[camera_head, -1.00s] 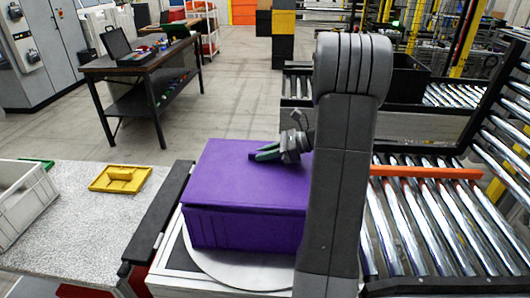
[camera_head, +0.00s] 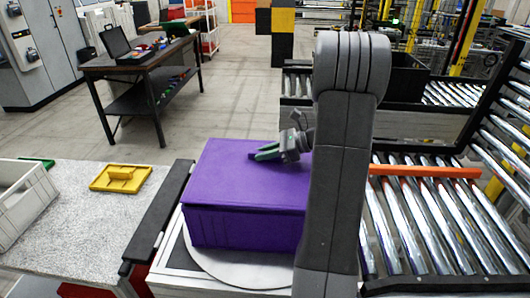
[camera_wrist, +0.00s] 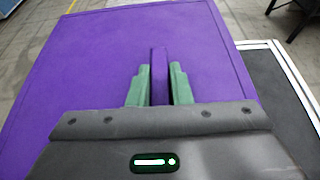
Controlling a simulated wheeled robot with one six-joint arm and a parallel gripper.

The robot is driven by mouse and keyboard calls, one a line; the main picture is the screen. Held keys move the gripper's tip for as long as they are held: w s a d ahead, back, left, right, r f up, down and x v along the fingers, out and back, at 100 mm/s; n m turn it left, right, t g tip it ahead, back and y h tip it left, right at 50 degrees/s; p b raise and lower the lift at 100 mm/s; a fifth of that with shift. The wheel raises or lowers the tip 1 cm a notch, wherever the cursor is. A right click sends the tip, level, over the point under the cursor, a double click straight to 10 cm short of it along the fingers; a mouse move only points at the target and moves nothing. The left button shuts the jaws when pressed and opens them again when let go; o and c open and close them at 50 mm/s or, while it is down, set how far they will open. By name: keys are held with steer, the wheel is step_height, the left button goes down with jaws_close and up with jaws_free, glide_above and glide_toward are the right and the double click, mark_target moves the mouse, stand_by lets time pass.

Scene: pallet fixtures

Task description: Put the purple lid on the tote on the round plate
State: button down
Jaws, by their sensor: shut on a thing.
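The purple lid (camera_head: 225,164) lies flat on top of the purple tote (camera_head: 240,228), its edges lined up with the walls as far as I can see. The tote stands on the round plate (camera_head: 240,270), whose grey front rim shows. My gripper (camera_head: 256,154) is over the middle of the lid. In the wrist view its green fingers (camera_wrist: 158,85) are shut on the lid's upright purple handle (camera_wrist: 159,70). My arm hides the right side of the lid and tote in the head view.
A speckled table (camera_head: 85,210) at left holds a yellow lid (camera_head: 120,178) and a grey crate (camera_head: 22,200). A roller conveyor (camera_head: 425,220) with an orange bar (camera_head: 425,170) lies at right. A dark workbench (camera_head: 140,70) stands at the back left.

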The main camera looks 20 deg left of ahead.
steer(key=shift+f, duration=0.7)
stand_by(0.6)
steer(key=c, duration=1.3)
jaws_free()
steer(key=shift+o, duration=0.2)
steer(key=b+v, duration=0.2)
steer(key=v, duration=1.2)
steer(key=shift+b, duration=0.3)
steer(key=shift+s+a+f, duration=0.1)
steer(key=shift+a, duration=0.05)
steer(key=p+x, duration=0.2)
steer(key=x, duration=1.1)
steer(key=shift+a+f, duration=0.1)
steer(key=shift+a, duration=0.25)
steer(key=shift+r, duration=0.25)
steer(key=shift+d, duration=0.1)
